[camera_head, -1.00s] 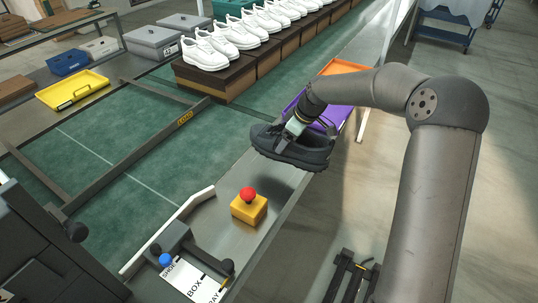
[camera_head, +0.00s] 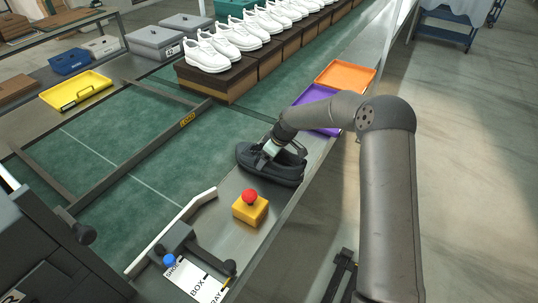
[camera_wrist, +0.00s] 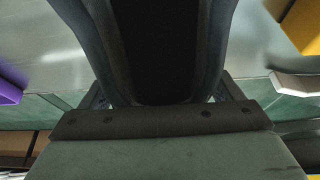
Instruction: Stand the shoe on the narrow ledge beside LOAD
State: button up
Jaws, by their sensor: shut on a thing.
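The dark grey shoe (camera_head: 270,166) is at the narrow metal ledge (camera_head: 226,207), between the green work surface and the ledge's outer edge. My gripper (camera_head: 272,147) is shut on the shoe's upper from above. The shoe looks upright, sole down; whether the sole touches the ledge I cannot tell. In the wrist view the shoe's dark opening (camera_wrist: 160,50) fills the middle. The yellow LOAD label (camera_head: 187,119) is on a dark bar left of the shoe. The fingertips are mostly hidden by the shoe.
A yellow box with a red button (camera_head: 250,207) stands on the ledge just in front of the shoe. A purple tray (camera_head: 318,117) and an orange tray (camera_head: 345,76) lie behind it. White shoes on brown boxes (camera_head: 217,82) line the back.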

jog(key=o, duration=1.2)
jog(key=shift+f, duration=0.1)
jog(key=shift+r, duration=0.25)
jog(key=b+v, duration=0.1)
jog(key=v, duration=1.1)
jog(key=shift+s+d, duration=0.15)
jog(key=shift+s, duration=0.05)
jog(key=s+d+r+m+h, duration=0.1)
jog(key=s+d+m, duration=0.3)
jog(key=s, duration=0.9)
jog(key=s+d+r+m+g+h, duration=0.1)
jog(key=s+d+m, duration=0.3)
jog(key=s, duration=0.9)
jog(key=s+d+r+m+h, duration=0.1)
jog(key=s+d+r+m, duration=0.2)
jog(key=s, duration=1)
jog(key=d+m, duration=0.1)
jog(key=d, duration=0.2)
jog(key=shift+d+r+g+h+b, duration=0.25)
jog(key=shift+g+h+b, duration=0.05)
jog(key=shift+h, duration=0.1)
